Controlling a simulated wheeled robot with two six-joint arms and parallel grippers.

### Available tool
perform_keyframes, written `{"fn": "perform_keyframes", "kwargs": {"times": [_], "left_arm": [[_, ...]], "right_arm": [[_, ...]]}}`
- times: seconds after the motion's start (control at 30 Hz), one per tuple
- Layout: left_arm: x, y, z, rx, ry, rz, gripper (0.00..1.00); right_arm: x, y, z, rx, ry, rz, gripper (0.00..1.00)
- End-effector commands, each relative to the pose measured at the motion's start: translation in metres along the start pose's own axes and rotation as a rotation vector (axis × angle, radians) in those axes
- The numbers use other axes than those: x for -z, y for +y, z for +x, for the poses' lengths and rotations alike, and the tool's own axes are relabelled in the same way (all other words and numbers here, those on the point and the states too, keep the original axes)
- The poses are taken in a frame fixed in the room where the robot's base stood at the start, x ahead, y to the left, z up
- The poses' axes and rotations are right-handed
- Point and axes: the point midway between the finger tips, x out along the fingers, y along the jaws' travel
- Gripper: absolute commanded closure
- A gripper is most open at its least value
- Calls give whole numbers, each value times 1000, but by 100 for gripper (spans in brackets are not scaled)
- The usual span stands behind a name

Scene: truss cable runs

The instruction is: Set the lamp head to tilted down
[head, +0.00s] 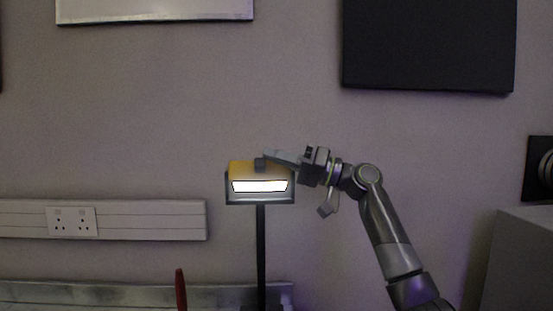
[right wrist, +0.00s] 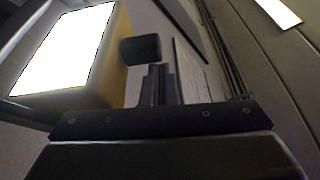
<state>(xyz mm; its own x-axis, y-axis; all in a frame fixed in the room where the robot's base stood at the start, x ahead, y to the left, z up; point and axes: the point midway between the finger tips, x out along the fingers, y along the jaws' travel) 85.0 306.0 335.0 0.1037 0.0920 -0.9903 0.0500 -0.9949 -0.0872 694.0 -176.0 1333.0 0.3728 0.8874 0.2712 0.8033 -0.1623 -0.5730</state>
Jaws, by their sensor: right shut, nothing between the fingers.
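The lamp head (head: 260,171) is a yellow housing with a dark frame and a lit white panel that faces me, on a dark upright post (head: 261,255). A small dark block (head: 260,164) sits at its top edge. My right gripper (head: 270,157) is shut and empty, with its fingertips at the top of the lamp head by the block. In the right wrist view, the lamp head (right wrist: 115,75) fills the upper left, and the block (right wrist: 140,49) is just beyond the shut fingers (right wrist: 158,85). I cannot tell whether they touch. My left gripper is not in view.
A wall trunking with a socket plate (head: 71,221) runs behind on the left. A red upright thing (head: 181,289) stands left of the post. A grey box (head: 520,262) is at the right edge. A dark panel (head: 428,45) hangs above my right arm.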

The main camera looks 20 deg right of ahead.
Motion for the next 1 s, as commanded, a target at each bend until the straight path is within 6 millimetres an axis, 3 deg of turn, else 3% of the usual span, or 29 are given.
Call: {"fn": "perform_keyframes", "kwargs": {"times": [0.37, 0.53, 0.83, 1.0], "left_arm": [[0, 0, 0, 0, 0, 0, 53], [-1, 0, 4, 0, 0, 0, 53], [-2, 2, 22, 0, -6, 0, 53], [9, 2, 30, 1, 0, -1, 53]], "right_arm": [[0, 0, 0, 0, -1, 1, 100], [-1, 2, -11, -4, 0, 0, 100], [-2, 4, -76, -8, 1, -1, 100], [-2, 3, -118, -6, 1, -1, 100]]}}
